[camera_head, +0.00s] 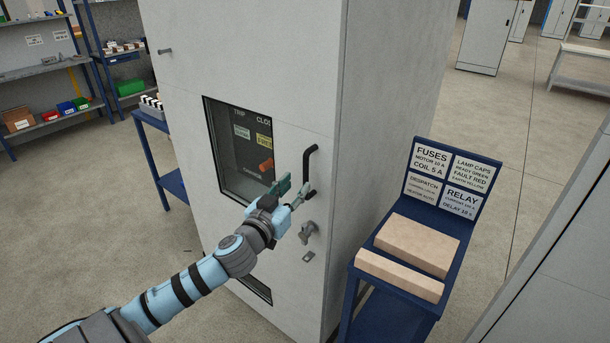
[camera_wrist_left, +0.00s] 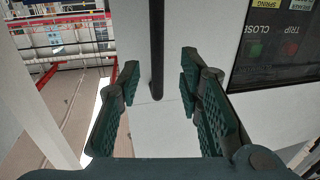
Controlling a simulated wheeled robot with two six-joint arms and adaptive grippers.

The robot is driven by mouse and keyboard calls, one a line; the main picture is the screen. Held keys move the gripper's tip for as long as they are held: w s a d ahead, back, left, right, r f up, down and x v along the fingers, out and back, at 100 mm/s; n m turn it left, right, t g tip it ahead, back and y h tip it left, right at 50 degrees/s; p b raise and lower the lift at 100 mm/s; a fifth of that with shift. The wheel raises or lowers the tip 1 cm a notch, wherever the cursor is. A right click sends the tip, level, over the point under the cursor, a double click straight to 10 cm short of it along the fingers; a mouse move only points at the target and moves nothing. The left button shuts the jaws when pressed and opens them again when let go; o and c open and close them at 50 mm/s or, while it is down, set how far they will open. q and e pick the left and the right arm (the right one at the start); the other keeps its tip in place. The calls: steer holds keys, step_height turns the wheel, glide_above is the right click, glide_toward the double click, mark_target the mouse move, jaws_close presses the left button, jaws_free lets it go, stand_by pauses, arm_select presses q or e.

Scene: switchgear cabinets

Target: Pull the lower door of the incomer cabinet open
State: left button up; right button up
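The grey incomer cabinet (camera_head: 265,60) stands in the middle of the head view, and its windowed front door (camera_head: 185,115) looks shut. A black bar handle (camera_head: 313,165) is upright near the door's right edge. My left gripper (camera_head: 296,192) is in front of the door at the handle's lower part. In the left wrist view the handle (camera_wrist_left: 157,50) runs down between the two spread fingers of my gripper (camera_wrist_left: 157,88), with a gap visible on each side. The gripper is open, and I cannot tell its depth from the handle. My right gripper is not in view.
A metal knob or latch (camera_head: 308,231) sits below the handle. A blue stand (camera_head: 430,197) with labels and two beige blocks is close to the cabinet's right. Shelves (camera_head: 60,68) are at the back left. Open floor (camera_head: 75,210) lies to the left.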

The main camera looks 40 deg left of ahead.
mark_target(305, 176)
arm_select(q)
steer(key=x, duration=0.4)
steer(key=p+x, duration=0.1)
steer(key=x, duration=0.1)
steer(key=shift+w+d+r, duration=0.2)
steer(key=shift+d, duration=0.05)
steer(key=shift+s+a, duration=0.1)
steer(key=shift+f, duration=0.1)
jaws_close()
